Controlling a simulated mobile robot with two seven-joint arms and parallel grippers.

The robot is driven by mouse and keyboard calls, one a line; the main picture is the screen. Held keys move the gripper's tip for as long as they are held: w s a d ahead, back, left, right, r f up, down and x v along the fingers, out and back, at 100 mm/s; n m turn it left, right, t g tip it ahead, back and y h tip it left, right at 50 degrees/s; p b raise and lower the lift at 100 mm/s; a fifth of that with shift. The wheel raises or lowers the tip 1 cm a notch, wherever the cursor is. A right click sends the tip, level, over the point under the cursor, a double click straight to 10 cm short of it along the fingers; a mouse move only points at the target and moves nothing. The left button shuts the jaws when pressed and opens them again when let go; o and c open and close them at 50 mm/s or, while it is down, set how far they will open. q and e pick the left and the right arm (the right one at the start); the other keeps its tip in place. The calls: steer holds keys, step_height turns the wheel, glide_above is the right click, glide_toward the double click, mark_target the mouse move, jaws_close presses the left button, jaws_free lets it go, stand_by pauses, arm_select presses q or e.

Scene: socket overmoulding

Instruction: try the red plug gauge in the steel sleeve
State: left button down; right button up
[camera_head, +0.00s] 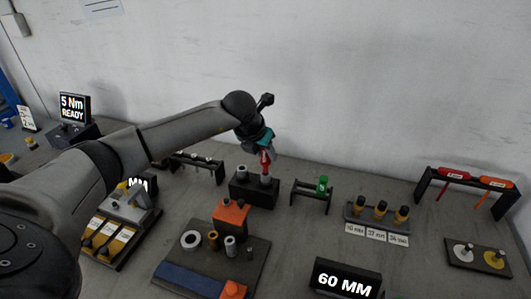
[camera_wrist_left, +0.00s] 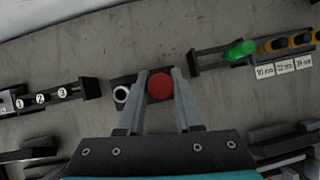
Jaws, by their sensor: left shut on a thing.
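The red plug gauge (camera_head: 265,161) is upright in my left gripper (camera_head: 266,149), over the right part of a black block (camera_head: 255,195). In the wrist view its round red end (camera_wrist_left: 160,86) lies between the two fingers of the left gripper (camera_wrist_left: 160,80), shut on it. A grey cylinder (camera_head: 265,179) stands directly below the gauge; I cannot tell whether it is a sleeve or the gauge's own tip, nor how deep it sits. A steel sleeve with an open bore (camera_head: 242,171) stands on the block's left part. It also shows in the wrist view (camera_wrist_left: 121,94). My right gripper is not in view.
A green gauge (camera_head: 322,184) sits in a black stand to the right. In front, a dark mat (camera_head: 252,272) carries a pale ring (camera_head: 191,240), a brass sleeve (camera_head: 213,240), a grey sleeve (camera_head: 230,246) and orange pieces (camera_head: 231,212). A small rack (camera_head: 205,162) stands left of the block.

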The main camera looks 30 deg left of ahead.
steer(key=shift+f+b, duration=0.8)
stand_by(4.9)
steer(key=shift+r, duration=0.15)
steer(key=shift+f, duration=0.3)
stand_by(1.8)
